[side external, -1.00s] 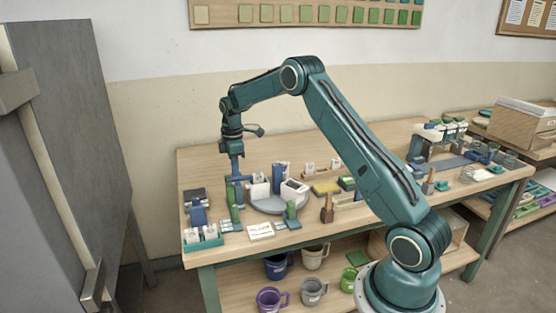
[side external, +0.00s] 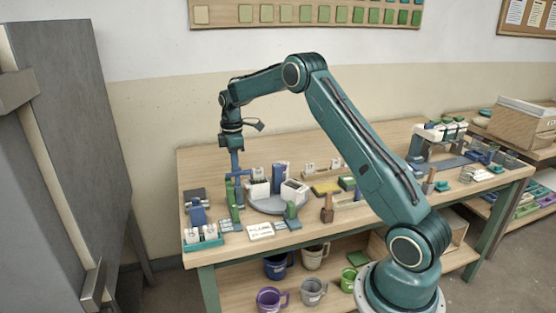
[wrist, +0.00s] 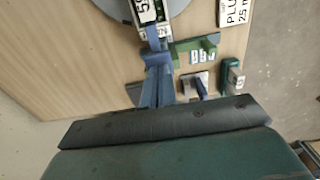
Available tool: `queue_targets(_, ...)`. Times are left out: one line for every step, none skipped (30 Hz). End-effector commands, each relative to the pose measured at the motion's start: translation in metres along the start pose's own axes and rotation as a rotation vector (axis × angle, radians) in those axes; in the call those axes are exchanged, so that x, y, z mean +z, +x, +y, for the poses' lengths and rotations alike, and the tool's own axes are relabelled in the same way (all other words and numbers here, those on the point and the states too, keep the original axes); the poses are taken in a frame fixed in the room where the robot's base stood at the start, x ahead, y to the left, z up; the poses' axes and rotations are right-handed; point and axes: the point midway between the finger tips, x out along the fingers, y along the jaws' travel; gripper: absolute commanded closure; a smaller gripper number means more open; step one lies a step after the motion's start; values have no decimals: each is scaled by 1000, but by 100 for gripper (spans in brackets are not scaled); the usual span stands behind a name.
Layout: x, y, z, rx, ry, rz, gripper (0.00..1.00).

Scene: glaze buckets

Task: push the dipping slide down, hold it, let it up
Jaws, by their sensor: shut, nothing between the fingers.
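The dipping slide appears to be the blue crossbar (side external: 239,174) on the upright green stand (side external: 234,203), at the left part of the bench. My gripper (side external: 235,168) points straight down over it, with its tips at or just above the crossbar; I cannot tell whether they touch. In the wrist view my gripper (wrist: 156,50) is shut and empty, and its blue fingers hide part of what lies beneath. The green stand (wrist: 205,43) shows beside the fingers there, with small white tiles (wrist: 200,57) next to it.
A round grey turntable (side external: 266,208) with white blocks stands close right of the stand. A teal rack (side external: 204,242) with white pieces and a blue block (side external: 198,215) are to the left. A white label card (side external: 260,231) lies in front. Bare bench shows behind.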

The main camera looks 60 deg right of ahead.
Motion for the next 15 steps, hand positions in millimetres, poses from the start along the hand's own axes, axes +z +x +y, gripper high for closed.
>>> queue_targets(0, -2, -1, -2, 0, -1, 100)
queue_targets(0, -3, -1, -2, 0, -1, 100)
queue_targets(0, -5, 0, -2, 0, -1, 100)
queue_targets(0, -6, 0, -2, 0, -1, 100)
queue_targets(0, -7, 0, -2, 0, -1, 100)
queue_targets(0, -9, 0, -1, 0, 0, 100)
queue_targets(0, -10, 0, -1, 0, 0, 100)
queue_targets(0, -12, 0, 0, 0, 0, 100)
queue_targets(0, -14, 0, 0, 0, 0, 100)
queue_targets(0, -15, 0, 0, 0, 0, 100)
queue_targets(0, -16, 0, 0, 0, 0, 100)
queue_targets(0, -18, 0, 0, 0, 0, 100)
queue_targets(0, -19, 0, 0, 0, 0, 100)
queue_targets(0, -21, 0, 0, 0, 0, 100)
queue_targets(0, -22, 0, 1, 0, 0, 100)
